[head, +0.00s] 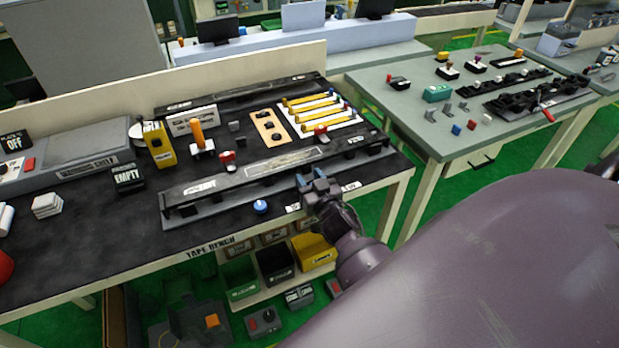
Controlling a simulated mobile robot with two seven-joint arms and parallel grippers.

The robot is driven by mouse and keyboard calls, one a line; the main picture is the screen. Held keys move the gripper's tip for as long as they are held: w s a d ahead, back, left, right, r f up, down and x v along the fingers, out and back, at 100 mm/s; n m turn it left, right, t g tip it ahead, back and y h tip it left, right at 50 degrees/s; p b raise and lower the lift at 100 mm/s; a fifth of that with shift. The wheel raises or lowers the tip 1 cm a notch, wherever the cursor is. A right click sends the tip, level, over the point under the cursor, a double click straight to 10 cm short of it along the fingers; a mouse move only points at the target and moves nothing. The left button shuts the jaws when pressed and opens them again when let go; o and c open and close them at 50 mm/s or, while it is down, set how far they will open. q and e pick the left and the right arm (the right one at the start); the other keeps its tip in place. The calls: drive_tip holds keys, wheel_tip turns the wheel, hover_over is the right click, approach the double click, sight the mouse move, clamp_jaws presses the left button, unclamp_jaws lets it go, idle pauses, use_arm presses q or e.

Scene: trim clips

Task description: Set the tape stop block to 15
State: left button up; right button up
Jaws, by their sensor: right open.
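The tape bench (120,240) has a black top, and a long dark rail fixture (280,171) with a pale printed strip runs along its front half. Two red-topped pieces stand at the rail's back edge, one left (227,161) and one right (321,133). A blue knob (260,206) sits in front of the rail. I cannot tell which of these is the stop block, and no scale number is readable. My right gripper (311,178) is open and empty over the front edge of the rail, right of the blue knob. My left gripper is out of view.
Behind the rail stand a yellow box (159,145), an orange-handled tool (201,140) and a white rack of yellow strips (315,112). A black EMPTY box (128,177) is at left. Bins (313,250) sit below. A grey-green table (430,122) stands right.

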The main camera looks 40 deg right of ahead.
drive_tip(key=v, duration=1)
drive_tip(key=shift+s, duration=0.4)
drive_tip(key=s+a+f+n+g+y, duration=0.3)
drive_tip(key=s+a+f+g+y, duration=0.1)
drive_tip(key=s+a+f, duration=0.3)
drive_tip(key=s+f+g, duration=0.1)
drive_tip(key=s, duration=0.1)
drive_tip(key=shift+s+a+f+n+g, duration=0.15)
drive_tip(key=shift+s+f+n+g, duration=0.15)
drive_tip(key=shift+f+n, duration=0.1)
idle(0.9)
